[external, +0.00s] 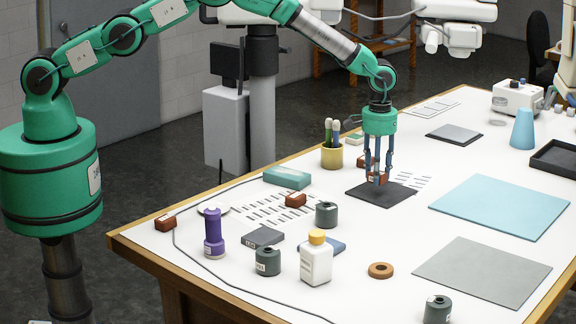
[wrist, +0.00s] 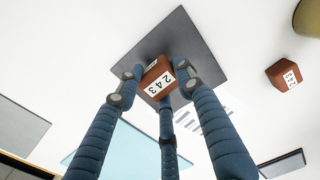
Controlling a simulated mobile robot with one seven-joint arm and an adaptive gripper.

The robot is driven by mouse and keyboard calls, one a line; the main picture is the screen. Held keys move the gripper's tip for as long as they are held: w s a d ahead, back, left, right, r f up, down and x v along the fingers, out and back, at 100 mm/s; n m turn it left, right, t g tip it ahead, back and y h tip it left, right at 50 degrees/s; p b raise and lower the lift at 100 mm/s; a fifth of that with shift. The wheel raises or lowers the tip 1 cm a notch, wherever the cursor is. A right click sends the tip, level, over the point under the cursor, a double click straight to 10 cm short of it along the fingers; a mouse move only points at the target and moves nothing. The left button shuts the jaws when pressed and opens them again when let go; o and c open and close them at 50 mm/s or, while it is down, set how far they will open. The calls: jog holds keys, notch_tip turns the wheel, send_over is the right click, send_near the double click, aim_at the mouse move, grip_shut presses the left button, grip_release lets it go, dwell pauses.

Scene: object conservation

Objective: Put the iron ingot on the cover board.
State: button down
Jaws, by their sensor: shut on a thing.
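My gripper (external: 379,178) has blue jointed fingers, shut on a reddish-brown block (wrist: 158,79) with a white label reading 243. I take this block to be the iron ingot; it also shows between the fingertips in the external view (external: 381,178). The block is over a dark grey square board (external: 365,193), which I take to be the cover board. The board also shows behind the fingers in the wrist view (wrist: 182,30). The fingers hide part of the block and board. I cannot tell whether the block touches the board.
Another reddish-brown block (wrist: 283,77) stands beside the board. A yellow cup (external: 332,157) with tools is behind it. A blue board (external: 500,207) and grey board (external: 485,272) lie to the right. Bottles, weights and small blocks crowd the table's front left, near a white bottle (external: 316,262).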

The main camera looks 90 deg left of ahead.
dwell(0.3)
jog(key=shift+f+p, duration=0.45)
jog(key=shift+f, duration=1.25)
jog(key=shift+f, duration=0.15)
jog(key=c, duration=1.1)
grip_release()
jog(key=shift+r+b, duration=0.95)
jog(key=shift+r, duration=5.15)
jog(key=shift+r, duration=0.1)
